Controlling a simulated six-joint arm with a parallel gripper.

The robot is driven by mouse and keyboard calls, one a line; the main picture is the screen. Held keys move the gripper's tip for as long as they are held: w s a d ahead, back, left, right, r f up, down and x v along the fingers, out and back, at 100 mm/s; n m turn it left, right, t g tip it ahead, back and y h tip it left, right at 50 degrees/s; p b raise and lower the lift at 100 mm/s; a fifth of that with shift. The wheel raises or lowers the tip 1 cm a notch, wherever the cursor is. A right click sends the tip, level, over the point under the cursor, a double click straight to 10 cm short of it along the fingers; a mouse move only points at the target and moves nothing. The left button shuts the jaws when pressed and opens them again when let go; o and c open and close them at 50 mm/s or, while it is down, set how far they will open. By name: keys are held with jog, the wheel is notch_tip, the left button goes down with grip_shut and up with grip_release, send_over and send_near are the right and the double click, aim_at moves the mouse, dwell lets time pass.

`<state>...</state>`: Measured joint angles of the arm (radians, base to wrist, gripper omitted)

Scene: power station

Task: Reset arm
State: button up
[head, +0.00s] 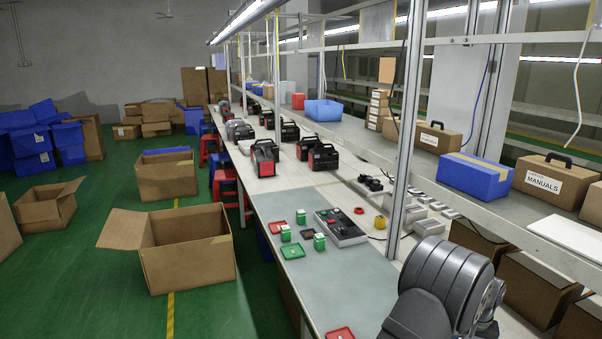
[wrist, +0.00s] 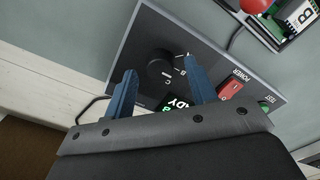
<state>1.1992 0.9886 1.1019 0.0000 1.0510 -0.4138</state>
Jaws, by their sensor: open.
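My gripper (wrist: 159,64) shows in the wrist view as two blue fingers, apart, with nothing between them touching either. Beyond them is the dark control panel (wrist: 204,50). Its round black knob (wrist: 163,70) with letter marks appears between the fingers; I cannot tell the exact gap. A partly hidden display reads "ADY". A red power switch (wrist: 232,90) and a green test button (wrist: 264,106) are to the right. In the head view the panel (head: 341,228) lies on the bench mat. My arm fills the lower right there, and my gripper is not visible.
Green-and-white blocks (head: 319,241), a red tray (head: 277,227), a green tray (head: 292,251) and another red tray (head: 341,333) lie on the mat. A metal post (head: 402,140) rises behind. The near mat is mostly clear.

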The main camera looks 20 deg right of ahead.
jog(key=shift+f, duration=0.6)
jog(key=shift+r, duration=0.15)
notch_tip(320, 180, up, 17)
notch_tip(320, 180, down, 17)
jog(key=shift+f, duration=0.2)
jog(key=n, duration=0.8)
jog(key=shift+n, duration=0.3)
notch_tip(320, 180, up, 9)
jog(key=shift+f, duration=0.1)
